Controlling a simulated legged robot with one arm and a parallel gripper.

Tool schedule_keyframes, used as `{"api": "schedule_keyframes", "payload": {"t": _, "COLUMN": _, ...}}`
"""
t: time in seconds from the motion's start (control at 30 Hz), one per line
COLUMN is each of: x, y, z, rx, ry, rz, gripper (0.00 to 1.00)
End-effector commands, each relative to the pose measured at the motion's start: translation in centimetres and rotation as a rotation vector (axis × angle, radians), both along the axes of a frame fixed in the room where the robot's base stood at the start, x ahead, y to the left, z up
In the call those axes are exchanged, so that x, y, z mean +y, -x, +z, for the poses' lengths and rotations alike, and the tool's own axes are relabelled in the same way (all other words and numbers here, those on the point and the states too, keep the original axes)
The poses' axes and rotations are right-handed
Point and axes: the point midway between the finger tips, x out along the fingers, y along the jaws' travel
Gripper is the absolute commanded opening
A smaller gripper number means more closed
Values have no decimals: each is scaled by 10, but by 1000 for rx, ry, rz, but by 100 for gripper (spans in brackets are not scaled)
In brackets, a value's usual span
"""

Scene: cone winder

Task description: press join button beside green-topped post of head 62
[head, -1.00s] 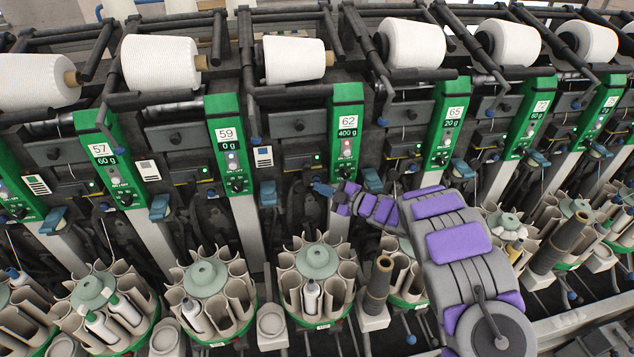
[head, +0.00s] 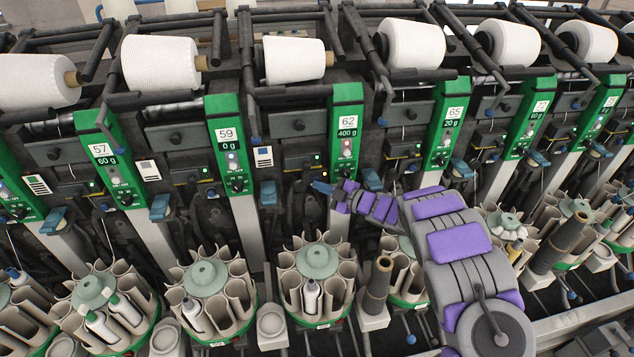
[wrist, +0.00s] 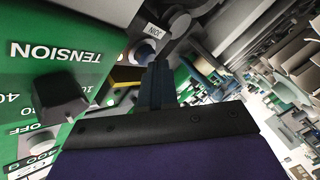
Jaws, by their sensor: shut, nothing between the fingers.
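Head 62's green-topped post (head: 346,122) stands right of centre in the head view, with a "62" label and a "400 g" display. My gripper (head: 322,187) is shut and empty, just left of the post's lower green part. In the wrist view the shut fingers (wrist: 160,84) point up at a dark panel beside the green post face (wrist: 50,75), which carries a black tension knob (wrist: 60,97). I cannot tell whether the fingertips touch the button.
Green posts of head 59 (head: 228,140) and head 65 (head: 449,115) stand on either side. Round bobbin magazines (head: 318,262) sit below. A blue lever (head: 372,180) is close to the right of my gripper. White yarn cones (head: 294,61) line the top.

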Motion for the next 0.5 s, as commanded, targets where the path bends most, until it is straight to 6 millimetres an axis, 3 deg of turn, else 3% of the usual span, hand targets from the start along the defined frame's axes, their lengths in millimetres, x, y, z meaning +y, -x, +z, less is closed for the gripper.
{"api": "schedule_keyframes", "payload": {"t": 0.5, "x": -2, "y": 4, "z": -1, "rx": 1, "ry": 2, "rz": -2, "gripper": 0}}
